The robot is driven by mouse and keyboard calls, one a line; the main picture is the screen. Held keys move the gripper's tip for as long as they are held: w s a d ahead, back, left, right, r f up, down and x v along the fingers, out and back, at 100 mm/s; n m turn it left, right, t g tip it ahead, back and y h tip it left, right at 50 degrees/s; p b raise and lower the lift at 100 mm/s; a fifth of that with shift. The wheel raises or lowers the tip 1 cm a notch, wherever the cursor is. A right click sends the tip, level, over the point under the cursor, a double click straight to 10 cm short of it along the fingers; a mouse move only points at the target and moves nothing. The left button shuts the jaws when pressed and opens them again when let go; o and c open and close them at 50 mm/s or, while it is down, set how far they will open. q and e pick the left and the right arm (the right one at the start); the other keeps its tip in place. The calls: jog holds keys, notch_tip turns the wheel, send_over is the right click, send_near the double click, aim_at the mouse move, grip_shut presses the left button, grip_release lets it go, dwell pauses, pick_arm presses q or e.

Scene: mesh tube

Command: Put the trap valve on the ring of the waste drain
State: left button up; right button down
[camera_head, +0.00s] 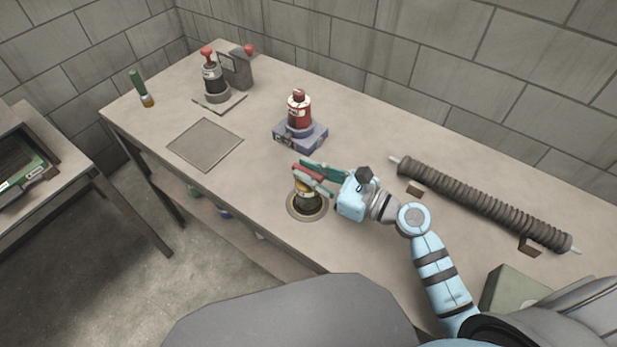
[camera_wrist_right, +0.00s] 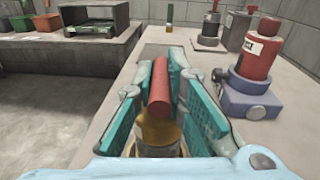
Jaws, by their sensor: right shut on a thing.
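The trap valve (camera_head: 305,186) has a red lever on a brass-coloured body; the lever also shows in the right wrist view (camera_wrist_right: 159,88). My right gripper (camera_head: 313,176) is shut on it, with the teal fingers on either side. The valve is upright at the round ring of the waste drain (camera_head: 313,219), set in the bench top. Its lower end overlaps the dark middle of the ring; I cannot tell whether it touches. In the right wrist view the ring is mostly hidden under the valve and fingers. My left gripper is not in view.
A red bottle on a blue-grey base (camera_head: 300,135) stands just behind the right gripper. A long ribbed tube (camera_head: 480,200) lies at the right. A flat grey plate (camera_head: 205,144), a black device with a red knob (camera_head: 210,78) and a green-handled tool (camera_head: 139,88) are at the left.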

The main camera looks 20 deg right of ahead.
jog(key=shift+r, duration=0.1)
jog(key=c, duration=1.6)
grip_release()
jog(key=shift+c, duration=0.2)
jog(key=shift+s+d, duration=0.25)
jog(key=b+v, duration=0.1)
jog(key=v, duration=0.6)
jog(key=shift+a, duration=0.1)
